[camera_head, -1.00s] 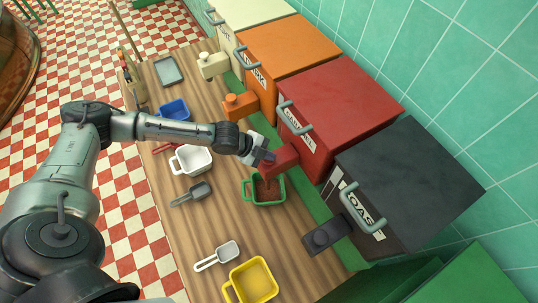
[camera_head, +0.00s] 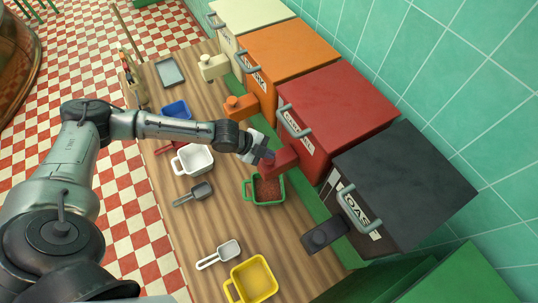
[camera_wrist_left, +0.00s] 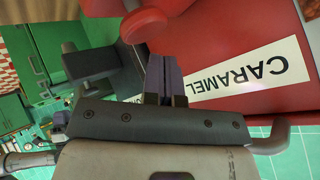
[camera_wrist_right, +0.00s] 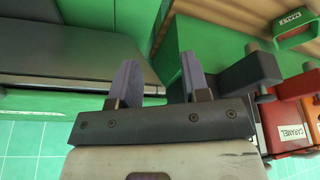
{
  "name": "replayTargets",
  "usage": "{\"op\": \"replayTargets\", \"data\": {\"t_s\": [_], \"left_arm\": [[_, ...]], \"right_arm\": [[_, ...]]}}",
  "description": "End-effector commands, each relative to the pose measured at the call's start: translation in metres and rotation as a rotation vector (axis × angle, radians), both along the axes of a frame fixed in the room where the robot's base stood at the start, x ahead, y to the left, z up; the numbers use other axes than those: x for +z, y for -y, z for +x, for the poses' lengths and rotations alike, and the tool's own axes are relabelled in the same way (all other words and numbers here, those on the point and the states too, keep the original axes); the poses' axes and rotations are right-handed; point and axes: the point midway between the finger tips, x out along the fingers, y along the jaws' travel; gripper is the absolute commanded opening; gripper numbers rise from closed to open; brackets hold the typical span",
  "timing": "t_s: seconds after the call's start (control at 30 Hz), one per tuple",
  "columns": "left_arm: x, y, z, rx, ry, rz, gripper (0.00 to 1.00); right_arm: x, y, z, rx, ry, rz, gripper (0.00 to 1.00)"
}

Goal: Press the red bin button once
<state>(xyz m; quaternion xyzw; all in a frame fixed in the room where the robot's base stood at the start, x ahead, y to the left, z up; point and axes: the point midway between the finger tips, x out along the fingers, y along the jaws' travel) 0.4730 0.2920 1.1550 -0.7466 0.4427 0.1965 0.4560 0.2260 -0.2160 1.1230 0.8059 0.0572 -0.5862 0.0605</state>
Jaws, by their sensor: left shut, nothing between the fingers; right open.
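The red bin (camera_head: 335,105) stands third along the wall row, with a red spout (camera_head: 283,163) jutting over the counter. In the left wrist view, its CARAMEL label (camera_wrist_left: 252,75) and a round red button (camera_wrist_left: 143,25) show. My left gripper (camera_head: 267,157) is shut and empty, its tips at the top of the red spout; in the left wrist view the fingertips (camera_wrist_left: 163,60) are right beside the button. I cannot tell whether they touch. A green cup (camera_head: 268,204) with reddish-brown grains stands below the spout. My right gripper (camera_wrist_right: 160,78) is open and empty, outside the head view.
The black bin (camera_head: 405,180), orange bin (camera_head: 285,50) and cream bin (camera_head: 250,14) flank the red one. A white cup (camera_head: 194,160), dark scoop (camera_head: 200,192), white scoop (camera_head: 225,252), yellow cup (camera_head: 255,280) and blue cup (camera_head: 176,109) occupy the wooden counter.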

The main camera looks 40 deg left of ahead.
Motion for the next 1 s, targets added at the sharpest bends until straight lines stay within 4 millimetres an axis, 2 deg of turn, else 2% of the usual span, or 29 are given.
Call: {"op": "replayTargets", "data": {"t_s": [0.37, 0.83, 1.0], "left_arm": [[0.003, 0.000, 0.000, 0.000, 0.000, 0.000, 0.00], [0.045, 0.000, 0.000, 0.000, 0.001, -0.001, 0.00], [0.051, 0.000, 0.000, -0.001, 0.000, -0.001, 0.00]], "right_arm": [[0.003, 0.003, 0.000, 0.006, 0.000, -0.009, 0.43], [0.043, 0.001, 0.000, 0.002, 0.000, -0.004, 0.43], [0.049, 0.000, 0.000, 0.000, 0.000, 0.000, 0.43]]}}
